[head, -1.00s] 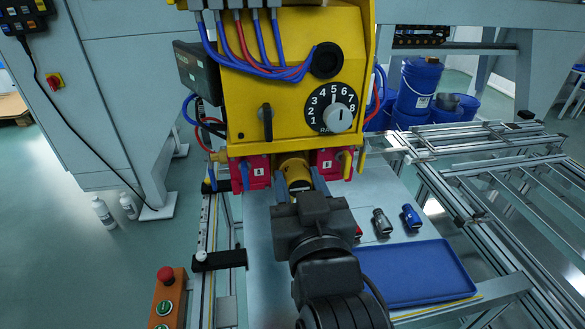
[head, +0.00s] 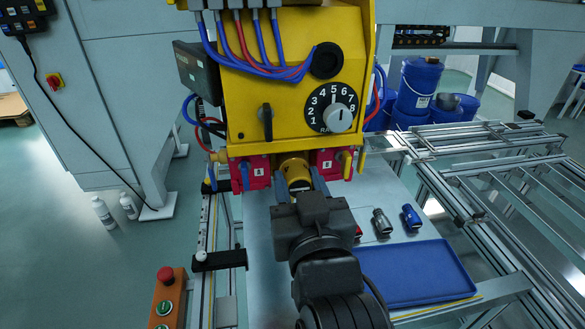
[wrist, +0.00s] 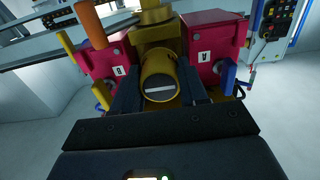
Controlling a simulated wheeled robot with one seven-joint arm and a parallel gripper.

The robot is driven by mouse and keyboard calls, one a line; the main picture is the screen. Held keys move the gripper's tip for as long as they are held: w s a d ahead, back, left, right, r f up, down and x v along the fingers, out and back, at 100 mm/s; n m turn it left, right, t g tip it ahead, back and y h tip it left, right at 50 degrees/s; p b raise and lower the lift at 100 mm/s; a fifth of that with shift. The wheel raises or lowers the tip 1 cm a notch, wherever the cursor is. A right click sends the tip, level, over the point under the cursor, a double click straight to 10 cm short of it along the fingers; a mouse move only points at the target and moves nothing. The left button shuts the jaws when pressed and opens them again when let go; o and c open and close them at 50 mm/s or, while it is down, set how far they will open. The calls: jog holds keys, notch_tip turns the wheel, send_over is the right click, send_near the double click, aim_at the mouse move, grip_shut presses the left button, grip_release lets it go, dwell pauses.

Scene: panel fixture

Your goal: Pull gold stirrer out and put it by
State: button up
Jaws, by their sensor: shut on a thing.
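The gold stirrer (head: 293,166) is a short, thick gold cylinder under the yellow machine (head: 240,118), between two red blocks. In the wrist view its round end (wrist: 159,88), with a pale slot across a dark face, points at the camera. My gripper (head: 300,183) is shut on it, with one dark finger on each side, as the wrist view also shows (wrist: 160,92). The stirrer's far end still meets the gold mount above and behind it. I cannot tell how deep it sits there.
The left red block (head: 254,172) and right red block (head: 328,163) flank the stirrer closely, with small levers. A blue tray (head: 415,275) lies empty at the right. Grey (head: 382,222) and blue (head: 411,216) fittings stand behind it; a red one is partly hidden by my arm.

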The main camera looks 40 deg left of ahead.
aim_at(299, 187)
jog(key=shift+p+v, duration=0.7)
jog(key=shift+v, duration=2)
dwell(0.7)
jog(key=shift+p+v, duration=0.35)
jog(key=shift+v, duration=2.05)
